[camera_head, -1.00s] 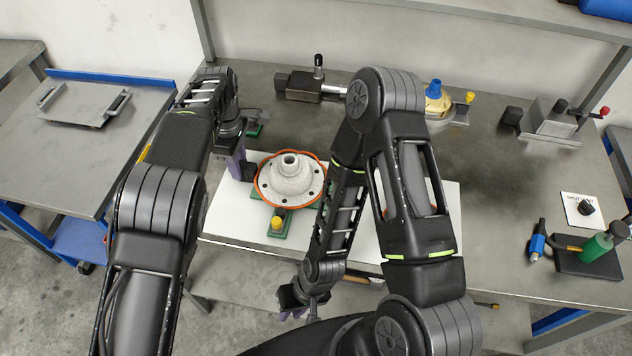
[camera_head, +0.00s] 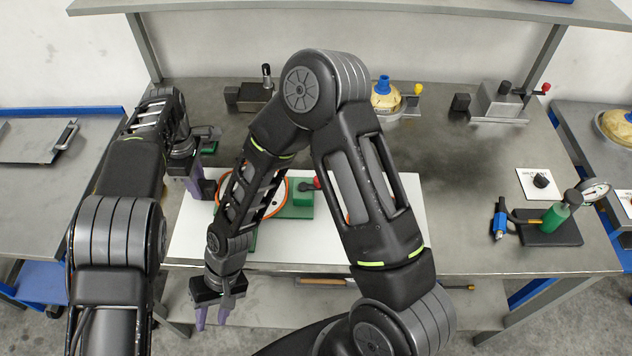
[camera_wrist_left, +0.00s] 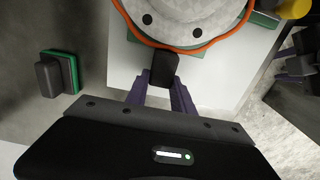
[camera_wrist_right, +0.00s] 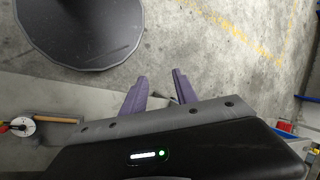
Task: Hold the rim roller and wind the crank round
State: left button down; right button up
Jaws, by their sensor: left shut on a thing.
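A pale flanged part with an orange edge (camera_wrist_left: 190,22) sits on a green fixture on a white mat. In the head view my right arm hides most of it, leaving its orange edge (camera_head: 279,203) in sight. My left gripper (camera_head: 196,182) is shut on a small black block (camera_wrist_left: 163,69), apparently the rim roller, right at the orange edge. A dark crank with a red knob (camera_head: 315,183) sits on the fixture's green block (camera_head: 303,198), right of the flange. My right gripper (camera_head: 212,322) is open and empty, off the table's front edge, with floor beneath it in its wrist view (camera_wrist_right: 161,82).
A dark block on a green pad (camera_wrist_left: 56,74) lies left of the mat (camera_head: 400,225).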

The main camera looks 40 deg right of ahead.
jog(key=shift+m+g, duration=0.7)
jog(key=shift+m, duration=0.1)
jog(key=d+v, duration=0.1)
jog(key=v, duration=0.5)
jog(key=d+f+v, duration=0.1)
jog(key=v, duration=0.4)
jog(key=d+f+v, duration=0.1)
jog(key=v, duration=0.5)
jog(key=shift+w+d+r, duration=0.3)
jog(key=shift+w, duration=0.1)
jog(key=w+d+r+t+h, duration=0.1)
jog(key=d+r+h, duration=0.1)
jog(key=d, duration=0.6)
jog(key=w+d+r+n+t+h, duration=0.1)
jog(key=d+r, duration=0.3)
jog(key=d, duration=0.4)
jog(key=w+d+r+t+h, duration=0.1)
jog(key=d+r+h, duration=0.1)
jog(key=d, duration=0.5)
jog(key=shift+w+d+r+h, duration=0.15)
jog(key=shift+w+d+r, duration=0.05)
jog(key=shift+r, duration=0.15)
jog(key=shift+w+d+r+h, duration=0.15)
jog(key=shift+w+d+r, duration=0.05)
jog(key=shift+r, duration=0.15)
jog(key=shift+f, duration=3.55)
jog(key=shift+n, duration=0.3)
